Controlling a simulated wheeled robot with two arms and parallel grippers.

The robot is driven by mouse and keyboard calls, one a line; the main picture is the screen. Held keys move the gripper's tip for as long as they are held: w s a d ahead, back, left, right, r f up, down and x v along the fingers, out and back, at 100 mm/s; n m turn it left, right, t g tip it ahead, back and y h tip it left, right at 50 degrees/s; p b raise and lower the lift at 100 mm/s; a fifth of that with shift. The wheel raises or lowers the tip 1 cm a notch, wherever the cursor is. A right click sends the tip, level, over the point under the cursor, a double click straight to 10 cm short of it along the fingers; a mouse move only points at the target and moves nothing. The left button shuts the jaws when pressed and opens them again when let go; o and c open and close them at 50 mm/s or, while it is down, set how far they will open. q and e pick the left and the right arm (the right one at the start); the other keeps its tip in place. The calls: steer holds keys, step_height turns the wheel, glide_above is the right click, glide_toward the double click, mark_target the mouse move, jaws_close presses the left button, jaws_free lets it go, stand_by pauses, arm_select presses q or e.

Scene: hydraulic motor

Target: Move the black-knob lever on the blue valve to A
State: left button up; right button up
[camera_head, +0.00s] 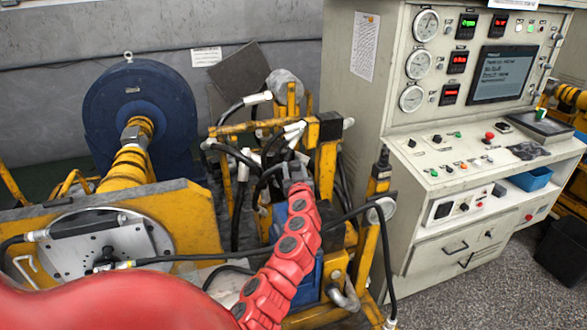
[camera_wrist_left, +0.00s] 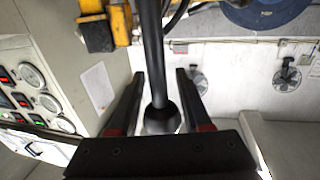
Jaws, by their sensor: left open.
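My left gripper (camera_head: 297,170) is at the end of the red arm, over the yellow frame in the head view. In the left wrist view its two dark fingers (camera_wrist_left: 160,76) are open, one on each side of a dark lever rod (camera_wrist_left: 152,45). The lever's round black knob (camera_wrist_left: 160,117) lies between the fingers, near the palm, with a gap visible on both sides. In the head view, blue parts (camera_head: 310,283) show beside and below my red arm; most of the valve is hidden by the arm. I cannot make out the knob there. My right gripper is not in view.
A yellow frame (camera_head: 327,170) with black hoses and white fittings surrounds the gripper closely. A large blue round housing (camera_head: 142,115) stands left behind. A grey control cabinet (camera_head: 365,110) with gauges is on the right. Open floor (camera_head: 490,260) lies at the lower right.

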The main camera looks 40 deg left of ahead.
arm_select(q)
jaws_close()
steer(key=shift+w, duration=0.1)
